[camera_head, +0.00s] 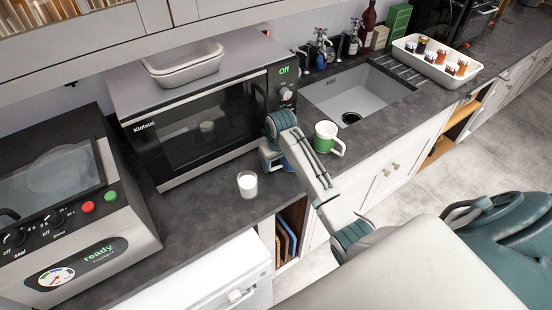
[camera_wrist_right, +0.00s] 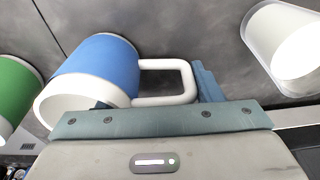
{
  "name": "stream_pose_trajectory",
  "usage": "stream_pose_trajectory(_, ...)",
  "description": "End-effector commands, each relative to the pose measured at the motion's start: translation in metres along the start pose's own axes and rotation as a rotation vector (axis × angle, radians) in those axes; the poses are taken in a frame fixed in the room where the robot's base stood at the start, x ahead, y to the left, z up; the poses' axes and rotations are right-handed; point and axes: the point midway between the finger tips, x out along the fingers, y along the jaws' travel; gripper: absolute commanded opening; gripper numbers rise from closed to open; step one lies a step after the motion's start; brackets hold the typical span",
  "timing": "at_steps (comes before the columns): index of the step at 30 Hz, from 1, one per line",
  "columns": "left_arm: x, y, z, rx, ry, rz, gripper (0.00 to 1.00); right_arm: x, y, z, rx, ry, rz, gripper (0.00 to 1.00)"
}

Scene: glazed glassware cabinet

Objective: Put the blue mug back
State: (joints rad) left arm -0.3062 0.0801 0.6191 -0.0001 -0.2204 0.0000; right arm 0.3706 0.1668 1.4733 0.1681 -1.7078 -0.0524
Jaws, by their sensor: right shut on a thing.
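The blue mug (camera_wrist_right: 104,62) has a white rim and a white handle (camera_wrist_right: 170,82). In the head view only a small blue part of it (camera_head: 287,164) shows beside my right gripper, on the dark worktop in front of the microwave. I cannot tell whether the mug is resting or slightly lifted. My left gripper is not in view.
A green mug (camera_head: 325,139) stands close by on the right, and a white cup (camera_head: 247,184) on the left. The microwave (camera_head: 190,125) is behind, with a white dish (camera_head: 183,64) on top. A sink (camera_head: 350,95) and a white tray (camera_head: 421,70) of small jars lie right.

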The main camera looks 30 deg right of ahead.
Motion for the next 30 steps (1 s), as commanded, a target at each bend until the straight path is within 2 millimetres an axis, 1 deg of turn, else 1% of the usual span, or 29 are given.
stream_pose_trajectory(9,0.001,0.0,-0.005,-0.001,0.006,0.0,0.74,0.003,0.0,0.0,0.0,0.002,0.001,0.16)
stream_pose_trajectory(10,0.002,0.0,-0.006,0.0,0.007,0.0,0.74,0.003,0.0,0.0,0.0,0.001,0.0,0.65)
stream_pose_trajectory(12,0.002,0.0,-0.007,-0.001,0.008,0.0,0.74,0.003,0.0,0.0,0.0,0.001,0.0,0.79)
stream_pose_trajectory(13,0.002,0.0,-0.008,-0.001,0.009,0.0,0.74,0.003,0.0,0.0,0.0,0.001,0.0,0.81)
stream_pose_trajectory(20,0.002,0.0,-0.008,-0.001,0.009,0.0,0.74,0.003,0.0,0.0,0.0,0.001,0.0,0.81)
stream_pose_trajectory(23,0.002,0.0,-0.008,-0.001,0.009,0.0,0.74,-0.001,0.0,-0.001,0.0,0.002,0.0,0.81)
stream_pose_trajectory(24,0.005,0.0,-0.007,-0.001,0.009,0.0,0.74,-0.003,0.0,-0.001,-0.001,0.004,0.001,0.81)
stream_pose_trajectory(26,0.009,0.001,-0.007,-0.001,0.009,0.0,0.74,-0.009,0.0,-0.001,-0.001,0.005,0.001,0.81)
stream_pose_trajectory(29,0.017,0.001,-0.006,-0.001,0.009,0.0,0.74,-0.027,0.0,-0.001,-0.002,0.007,0.002,0.81)
stream_pose_trajectory(30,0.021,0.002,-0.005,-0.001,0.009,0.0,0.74,-0.035,0.001,-0.001,-0.001,0.007,0.003,0.81)
